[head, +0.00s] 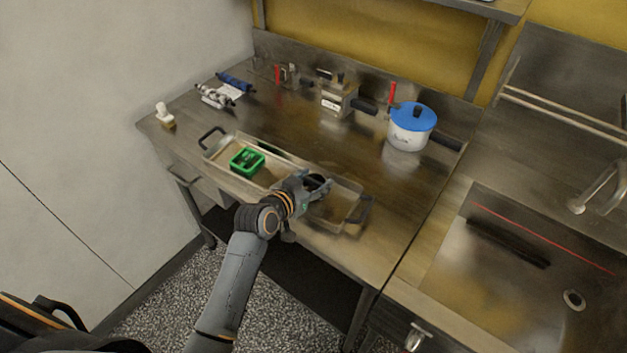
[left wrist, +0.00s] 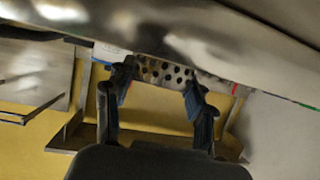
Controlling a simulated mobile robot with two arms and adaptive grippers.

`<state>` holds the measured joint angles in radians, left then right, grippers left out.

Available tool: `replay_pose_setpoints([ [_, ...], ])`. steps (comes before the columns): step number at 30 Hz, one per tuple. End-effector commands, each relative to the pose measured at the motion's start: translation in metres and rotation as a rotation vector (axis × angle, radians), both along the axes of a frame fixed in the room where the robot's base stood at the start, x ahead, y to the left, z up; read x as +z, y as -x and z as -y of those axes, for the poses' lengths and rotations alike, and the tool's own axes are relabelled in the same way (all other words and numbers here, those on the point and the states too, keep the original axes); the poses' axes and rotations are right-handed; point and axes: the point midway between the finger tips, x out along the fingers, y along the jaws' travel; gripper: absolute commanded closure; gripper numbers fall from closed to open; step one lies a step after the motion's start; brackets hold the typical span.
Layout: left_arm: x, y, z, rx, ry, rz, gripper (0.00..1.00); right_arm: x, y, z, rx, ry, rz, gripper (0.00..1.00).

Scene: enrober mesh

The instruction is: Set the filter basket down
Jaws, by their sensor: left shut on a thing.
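The filter basket (left wrist: 165,72) shows in the left wrist view as a metal piece with rows of round holes. My left gripper (left wrist: 160,88) is shut on it, one finger at each side. In the head view my left gripper (head: 318,184) is over the right half of a long metal tray (head: 347,186) on the steel counter. The gripper and wrist largely hide the basket there, and I cannot tell whether it touches the tray. My right gripper is not in view.
A green container (head: 247,161) sits in the tray's left part. A sink (head: 520,265) is at right. Some counter (head: 345,145) behind the tray is clear.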

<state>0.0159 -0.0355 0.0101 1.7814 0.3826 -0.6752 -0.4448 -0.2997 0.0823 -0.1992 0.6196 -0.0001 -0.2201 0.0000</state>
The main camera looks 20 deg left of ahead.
Motion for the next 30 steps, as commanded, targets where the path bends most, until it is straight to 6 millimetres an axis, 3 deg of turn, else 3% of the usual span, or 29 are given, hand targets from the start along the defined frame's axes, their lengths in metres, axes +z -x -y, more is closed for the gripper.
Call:
replay_pose_setpoints([
  [3, -0.004, 0.000, 0.000, 0.000, 0.000, -0.001, 0.77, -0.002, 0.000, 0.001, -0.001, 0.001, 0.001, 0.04],
  [4, -0.003, 0.000, 0.000, 0.000, 0.000, -0.001, 0.39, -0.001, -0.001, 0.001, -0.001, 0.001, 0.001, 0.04],
  [6, -0.003, 0.000, 0.000, 0.000, 0.000, -0.001, 0.25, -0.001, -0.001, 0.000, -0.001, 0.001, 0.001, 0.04],
  [7, -0.003, 0.000, 0.000, 0.000, 0.000, -0.001, 0.23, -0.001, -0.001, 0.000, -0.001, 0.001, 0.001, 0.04],
  [20, 0.001, 0.004, -0.001, 0.000, 0.000, -0.001, 0.23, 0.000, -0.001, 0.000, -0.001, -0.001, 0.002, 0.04],
  [30, 0.023, 0.058, -0.015, -0.001, -0.002, -0.001, 0.23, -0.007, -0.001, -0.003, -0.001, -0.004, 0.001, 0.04],
])
